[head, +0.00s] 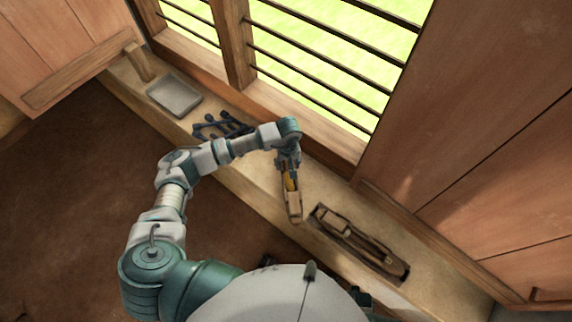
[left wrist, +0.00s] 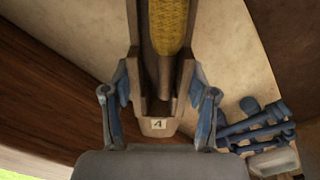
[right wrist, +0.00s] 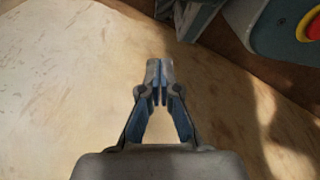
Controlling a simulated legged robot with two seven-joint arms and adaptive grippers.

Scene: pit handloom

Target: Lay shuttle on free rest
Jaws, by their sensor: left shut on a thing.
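My left gripper (head: 289,166) is shut on a brown wooden shuttle (head: 293,205) with yellow yarn, held over the ledge. In the left wrist view, the shuttle (left wrist: 160,105) lies between the two blue-padded fingers (left wrist: 160,112), a label reading 4 on its near end. A dark blue rack (head: 222,125) stands on the ledge beyond my left forearm; it also shows in the left wrist view (left wrist: 262,127). A long dark holder (head: 395,270) to the right has brown wooden pieces in it. I cannot tell which rest is free. My right gripper (right wrist: 160,82) looks shut and empty, over a pale surface.
The pale ledge (head: 440,268) runs below a barred window (head: 310,65). A grey shallow tray (head: 174,95) sits at its far left. Wooden panels flank the window. A red button (right wrist: 313,25) shows at the top right of the right wrist view.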

